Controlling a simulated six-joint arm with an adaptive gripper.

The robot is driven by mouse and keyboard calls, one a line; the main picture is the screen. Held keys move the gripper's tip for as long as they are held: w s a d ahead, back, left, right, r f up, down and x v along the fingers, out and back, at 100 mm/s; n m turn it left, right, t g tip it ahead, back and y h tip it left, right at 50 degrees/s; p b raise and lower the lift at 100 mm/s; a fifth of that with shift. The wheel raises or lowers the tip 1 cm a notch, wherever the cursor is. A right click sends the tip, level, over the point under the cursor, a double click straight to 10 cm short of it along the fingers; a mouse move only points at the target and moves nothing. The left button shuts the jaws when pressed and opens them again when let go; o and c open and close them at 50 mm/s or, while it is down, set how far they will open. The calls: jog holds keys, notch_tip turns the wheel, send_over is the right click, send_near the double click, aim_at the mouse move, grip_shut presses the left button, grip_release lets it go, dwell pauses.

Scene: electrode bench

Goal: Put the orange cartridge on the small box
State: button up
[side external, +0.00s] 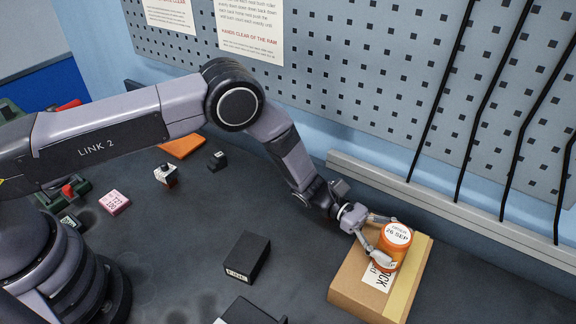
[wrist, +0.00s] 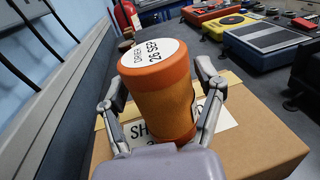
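The orange cartridge (side external: 396,252) is a short cylinder with a white "26 SEP" label on its top. It appears to stand upright on the brown cardboard small box (side external: 352,283), near its far end. In the wrist view the cartridge (wrist: 160,105) is in the middle, over the printed label of the small box (wrist: 255,140). My gripper (side external: 382,240) has one finger on each side of the cartridge. In the wrist view narrow gaps show between the fingers (wrist: 160,92) and the cartridge, so it looks open. The cartridge's lower edge is partly hidden by my gripper.
A black box (side external: 247,258) stands left of the small box, with another dark box (side external: 245,312) at the front edge. A pink block (side external: 115,202) lies further left. The pegboard wall (side external: 380,80) and a ledge (side external: 450,210) run behind.

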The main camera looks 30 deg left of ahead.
jog(key=shift+o, duration=0.6)
jog(key=shift+r, duration=0.2)
jog(key=w+a, duration=0.2)
jog(key=a, duration=0.9)
jog(key=s+a+r+m+y, duration=0.3)
jog(key=a+r, duration=0.1)
jog(key=r, duration=0.4)
jog(key=s+a+r+m+y, duration=0.25)
jog(key=a+r+m, duration=0.2)
jog(key=r, duration=0.35)
jog(key=s+a+r+m+y, duration=0.3)
jog(key=s+a+r, duration=0.15)
jog(key=r, duration=0.35)
jog(key=s+a+r+m+t+y, duration=0.2)
jog(key=s+a+r+t+y, duration=0.1)
jog(key=s+a, duration=0.5)
jog(key=s+a+r+m+t+y, duration=0.3)
jog(key=s+a+t+y, duration=0.2)
jog(key=s+a, duration=0.3)
jog(key=a+y, duration=0.1)
jog(key=a, duration=0.3)
jog(key=shift+s+r+m, duration=0.3)
jog(key=shift+r+m, duration=0.05)
jog(key=shift+r, duration=0.05)
